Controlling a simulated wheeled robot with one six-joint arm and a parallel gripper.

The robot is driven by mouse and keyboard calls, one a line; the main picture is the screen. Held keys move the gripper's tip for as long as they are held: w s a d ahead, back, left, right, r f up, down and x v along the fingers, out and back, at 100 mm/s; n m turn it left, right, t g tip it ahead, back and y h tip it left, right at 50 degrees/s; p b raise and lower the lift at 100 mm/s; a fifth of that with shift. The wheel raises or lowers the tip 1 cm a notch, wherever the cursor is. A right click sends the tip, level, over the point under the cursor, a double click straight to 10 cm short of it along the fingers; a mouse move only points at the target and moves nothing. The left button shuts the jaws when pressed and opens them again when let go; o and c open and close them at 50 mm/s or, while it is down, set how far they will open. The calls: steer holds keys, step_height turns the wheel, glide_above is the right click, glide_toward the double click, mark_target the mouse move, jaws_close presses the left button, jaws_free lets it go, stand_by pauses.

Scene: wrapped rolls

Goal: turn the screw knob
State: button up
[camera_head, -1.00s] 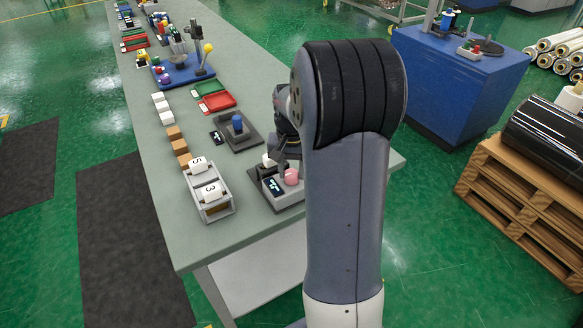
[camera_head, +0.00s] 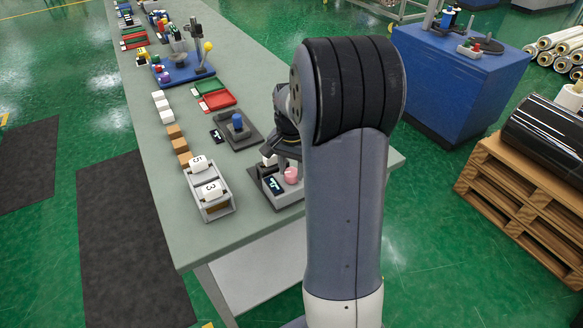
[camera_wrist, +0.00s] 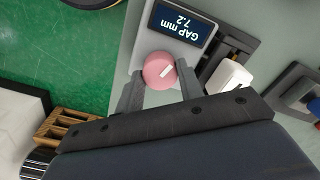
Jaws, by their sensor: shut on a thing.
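The screw knob (camera_wrist: 158,71) is pink and round, with a white mark on its top. It sits on a grey device with a dark display (camera_wrist: 182,25) that reads "GAP mm 7.2", upside down in the wrist view. My gripper (camera_wrist: 160,80) has one finger on each side of the knob and is shut on it. The head view also shows the knob (camera_head: 291,175) and the display (camera_head: 273,185) near the table's front right, with my arm partly in front. A white block (camera_wrist: 229,77) sits in the dark slide beside the knob.
A grey tray (camera_head: 218,212) with white numbered blocks stands left of the device. A dark base with a blue knob (camera_head: 237,122) lies behind it. Brown and white blocks line the table's left part. The table's front left (camera_head: 190,245) is bare.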

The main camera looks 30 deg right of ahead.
mark_target(292, 172)
steer(key=o, duration=1)
step_height(292, 172, up, 11)
steer(key=shift+f, duration=0.1)
steer(key=shift+f, duration=0.1)
step_height(292, 172, down, 11)
steer(key=shift+r, duration=0.2)
stand_by(0.5)
